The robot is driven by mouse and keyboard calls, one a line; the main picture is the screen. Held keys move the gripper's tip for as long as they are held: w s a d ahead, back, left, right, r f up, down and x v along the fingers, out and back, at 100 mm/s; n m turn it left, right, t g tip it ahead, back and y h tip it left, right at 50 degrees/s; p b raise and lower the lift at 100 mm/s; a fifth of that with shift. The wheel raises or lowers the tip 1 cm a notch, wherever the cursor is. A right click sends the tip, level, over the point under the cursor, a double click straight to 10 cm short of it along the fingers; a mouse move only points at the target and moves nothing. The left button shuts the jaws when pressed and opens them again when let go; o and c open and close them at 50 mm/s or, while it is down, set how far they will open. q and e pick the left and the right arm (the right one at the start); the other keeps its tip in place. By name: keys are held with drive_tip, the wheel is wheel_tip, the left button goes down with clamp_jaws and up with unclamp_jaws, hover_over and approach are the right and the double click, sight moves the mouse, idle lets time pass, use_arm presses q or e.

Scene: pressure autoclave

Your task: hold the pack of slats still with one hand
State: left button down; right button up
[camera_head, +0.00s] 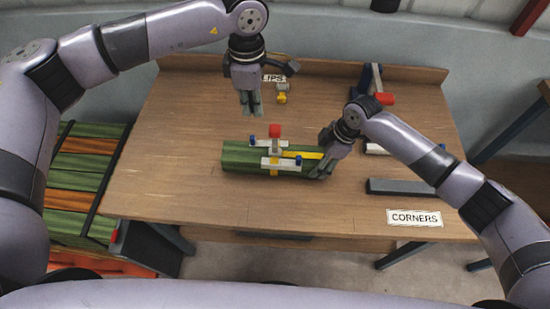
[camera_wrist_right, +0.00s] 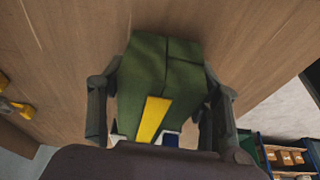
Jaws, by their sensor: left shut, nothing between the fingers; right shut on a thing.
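The pack of slats (camera_head: 237,157) is a green bundle lying on the wooden table. It carries white bars with blue ends, a red knob (camera_head: 275,130) and a yellow strap (camera_head: 310,155). My right gripper (camera_head: 318,172) is shut on the pack's right end. In the right wrist view the pack's green end (camera_wrist_right: 163,75) lies between the two fingers, with the yellow strap (camera_wrist_right: 153,120) along its top. My left gripper (camera_head: 252,110) is shut and empty, pointing down above the table behind the pack. Part of the pack's right end is hidden by the right gripper.
A sign ending in "IPS" (camera_head: 273,78) and small yellow and grey parts (camera_head: 282,95) are at the back. A dark grey bar (camera_head: 400,187) and a "CORNERS" sign (camera_head: 414,218) lie at the right. A clamp-like tool with a red part (camera_head: 384,99) stands back right. The table's left is clear.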

drive_tip(key=o, duration=1.4)
drive_tip(key=shift+c, duration=0.2)
drive_tip(key=shift+r, duration=0.1)
drive_tip(key=v, duration=1.2)
